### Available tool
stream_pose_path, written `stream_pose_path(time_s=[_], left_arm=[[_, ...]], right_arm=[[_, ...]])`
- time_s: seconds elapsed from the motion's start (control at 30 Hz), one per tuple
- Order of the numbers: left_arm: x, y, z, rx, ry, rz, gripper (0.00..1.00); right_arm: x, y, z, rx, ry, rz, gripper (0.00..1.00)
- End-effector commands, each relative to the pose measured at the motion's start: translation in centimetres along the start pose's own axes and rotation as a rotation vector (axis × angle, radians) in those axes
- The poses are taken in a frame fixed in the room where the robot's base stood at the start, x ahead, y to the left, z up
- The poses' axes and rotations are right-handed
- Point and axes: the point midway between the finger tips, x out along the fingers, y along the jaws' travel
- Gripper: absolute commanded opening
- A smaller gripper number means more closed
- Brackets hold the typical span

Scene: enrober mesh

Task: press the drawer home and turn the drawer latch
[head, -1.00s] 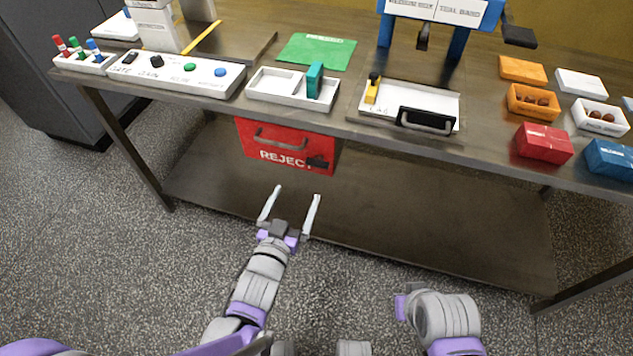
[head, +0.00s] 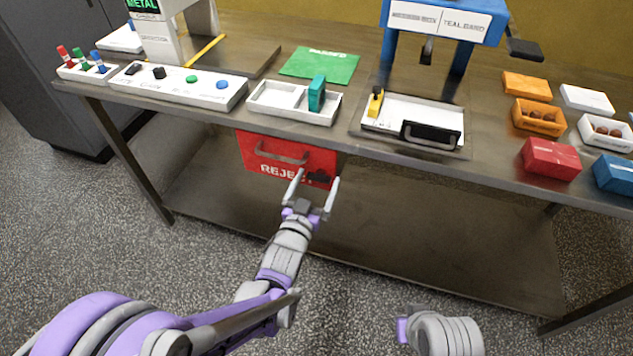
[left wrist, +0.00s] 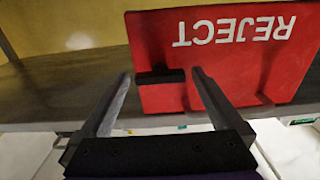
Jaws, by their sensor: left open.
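The red drawer (head: 262,160) marked REJECT sits under the front edge of the workbench, with a grey bar handle (head: 281,153) on its front. I cannot tell how far out it stands. The small black drawer latch (head: 318,178) is at the lower right of the front. In the left wrist view the drawer (left wrist: 215,65) shows upside down, with the latch (left wrist: 160,76) lying crosswise between my fingertips. My left gripper (head: 316,177) is open, one finger on each side of the latch; contact is not clear.
The workbench (head: 215,128) has a lower shelf (head: 400,225) below the drawer. On top are a button panel (head: 178,86), a white divided tray (head: 270,105), a blue press (head: 390,45), and boxes at the right, including a red one (head: 550,160). The floor in front is clear.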

Motion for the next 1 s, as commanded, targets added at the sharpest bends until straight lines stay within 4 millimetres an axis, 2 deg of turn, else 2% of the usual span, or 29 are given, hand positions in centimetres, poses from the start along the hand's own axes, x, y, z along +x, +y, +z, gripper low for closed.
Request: stream_pose_path(time_s=[0.23, 0.6, 0.7, 1.0], left_arm=[[0.07, 0.0, 0.0, 0.0, 0.0, 0.0, 1.0], [0.05, 0.0, 0.0, 0.0, 0.0, 0.0, 0.33], [0.04, 0.0, 0.0, 0.0, 0.0, 0.0, 0.19], [0.05, 0.0, -0.03, 0.045, 0.0, 0.0, 0.19]], right_arm=[[0.0, 0.0, 0.0, 0.0, 0.0, 0.0, 0.0], [0.0, 0.0, 0.0, 0.0, 0.0, 0.0, 0.0], [0.0, 0.0, 0.01, 0.0, 0.0, 0.0, 0.0], [-0.21, 0.0, -0.05, 0.0, 0.001, 0.0, 0.0]])
